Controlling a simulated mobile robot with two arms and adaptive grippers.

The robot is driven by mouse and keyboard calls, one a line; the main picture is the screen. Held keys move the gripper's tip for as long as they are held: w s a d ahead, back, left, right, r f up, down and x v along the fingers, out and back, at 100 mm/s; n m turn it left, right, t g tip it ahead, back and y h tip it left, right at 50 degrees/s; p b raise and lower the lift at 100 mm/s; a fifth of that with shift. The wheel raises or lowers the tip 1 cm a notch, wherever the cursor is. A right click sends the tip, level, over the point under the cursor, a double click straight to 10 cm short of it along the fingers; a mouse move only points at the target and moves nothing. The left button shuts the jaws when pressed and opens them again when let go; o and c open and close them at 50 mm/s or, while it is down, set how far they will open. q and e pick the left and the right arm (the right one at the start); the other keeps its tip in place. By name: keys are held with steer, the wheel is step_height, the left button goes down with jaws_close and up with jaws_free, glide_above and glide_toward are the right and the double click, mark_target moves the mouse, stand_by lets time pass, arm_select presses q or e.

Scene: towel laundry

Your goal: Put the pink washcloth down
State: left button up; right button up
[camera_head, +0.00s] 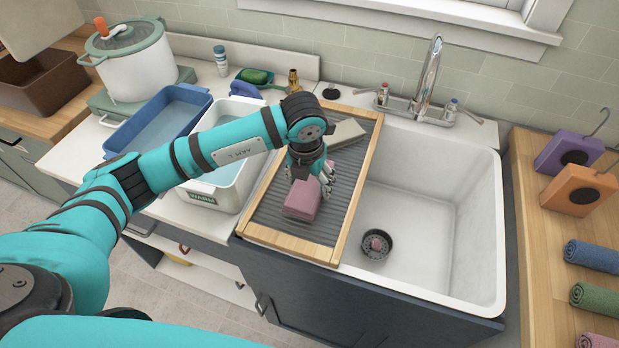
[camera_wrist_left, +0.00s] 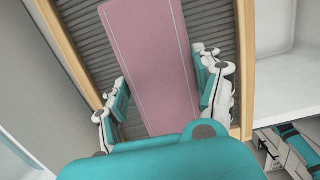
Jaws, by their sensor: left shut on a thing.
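The pink washcloth (camera_head: 302,202) is a folded dusty-pink block at the ridged grey washboard with a wooden frame (camera_head: 362,185), left of the sink basin. My left gripper (camera_head: 314,184) reaches down over the board and is shut on the cloth. In the left wrist view the washcloth (camera_wrist_left: 155,60) runs as a long strip between the two fingers of the left gripper (camera_wrist_left: 163,88), with the ridges behind it. I cannot tell whether the cloth touches the board.
A pale bar (camera_head: 346,133) lies at the board's far end. The white sink basin (camera_head: 430,210) is right of the board, with a tap (camera_head: 430,75) behind. A white tub (camera_head: 213,198) and a blue tub (camera_head: 150,140) stand left. Rolled towels (camera_head: 592,256) lie far right.

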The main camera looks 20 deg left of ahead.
arm_select(q)
steer(key=shift+f, duration=0.45)
steer(key=shift+f, duration=0.15)
steer(key=o, duration=1.2)
steer(key=shift+o, duration=0.2)
